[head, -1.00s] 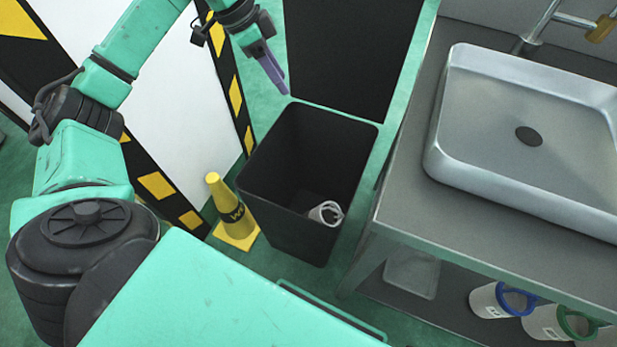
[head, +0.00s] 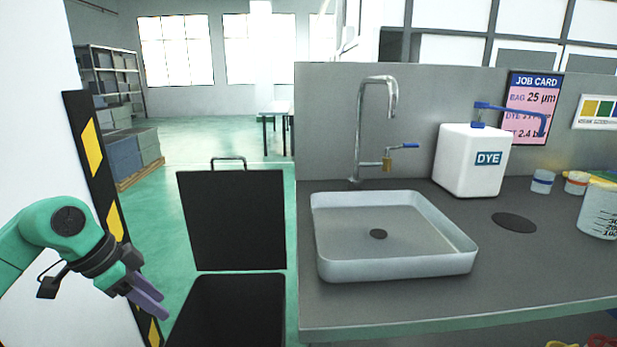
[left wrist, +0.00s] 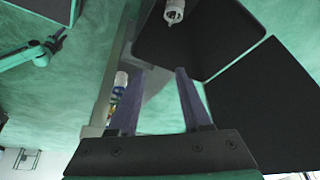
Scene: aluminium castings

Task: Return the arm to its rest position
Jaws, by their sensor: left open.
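My left gripper (head: 148,296) is at the lower left of the head view, beside the striped post and above and left of the black bin. Its two purple fingers are apart and empty; they also show in the left wrist view (left wrist: 156,76). The black bin (head: 228,308) has its lid (head: 232,220) standing open behind it. In the left wrist view a white cup-like thing (left wrist: 174,11) lies inside the bin. A teal arm part shows at the upper left of that view; whether its gripper is open or shut is unclear.
A grey bench (head: 330,307) on the right carries a metal sink (head: 395,265), a tap, a white DYE container (head: 470,160) and several small tubs. A yellow-black striped post (head: 103,185) stands close to my left arm. Green floor is free beyond the bin.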

